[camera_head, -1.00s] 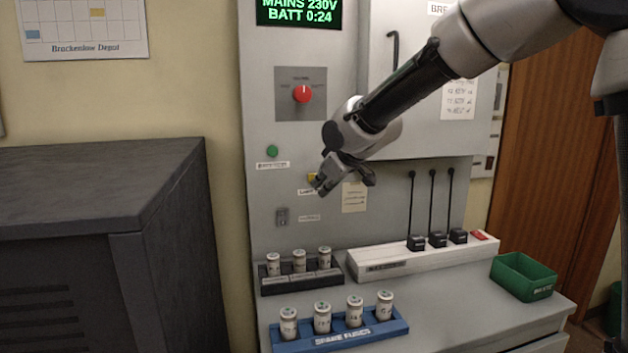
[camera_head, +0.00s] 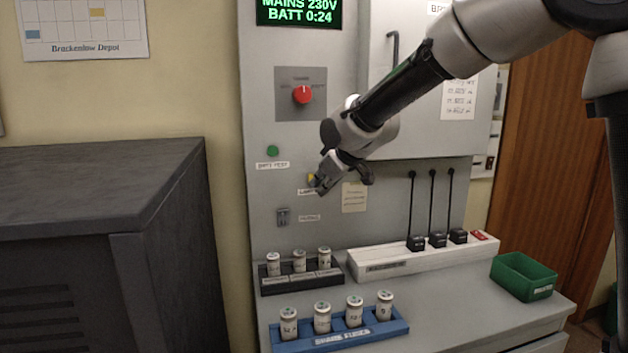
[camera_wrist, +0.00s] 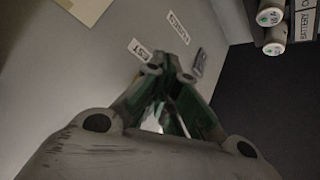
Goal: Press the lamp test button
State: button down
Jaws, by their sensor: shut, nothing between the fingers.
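The yellow lamp test button (camera_head: 311,177) is on the grey console panel, above a small white label (camera_head: 307,190), and is partly covered by my gripper. My gripper (camera_head: 318,187) is shut and empty, with its fingertips right at the button in the head view. I cannot tell whether they touch it. In the wrist view, my closed fingers (camera_wrist: 165,75) point at the panel near a white label ending in "ST" (camera_wrist: 140,50). The button is hidden there behind the fingers.
A green button (camera_head: 272,151) is up and left, and a red knob (camera_head: 302,94) above. A small switch (camera_head: 283,216) sits below left. Fuse racks (camera_head: 340,339), a white power strip (camera_head: 375,262) and a green bin (camera_head: 525,278) stand on the ledge below.

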jog(key=shift+w+a, duration=0.15)
jog(key=shift+w, duration=0.2)
dwell(0.5)
jog(key=shift+s, duration=0.1)
jog(key=shift+s+d, duration=0.25)
jog(key=shift+s, duration=0.45)
jog(key=shift+s+d, duration=0.2)
jog(key=shift+s, duration=0.6)
jog(key=shift+s+d, duration=0.25)
jog(key=shift+s, duration=0.55)
jog(key=shift+s+d, duration=0.2)
jog(key=shift+s, duration=0.6)
dwell(4.0)
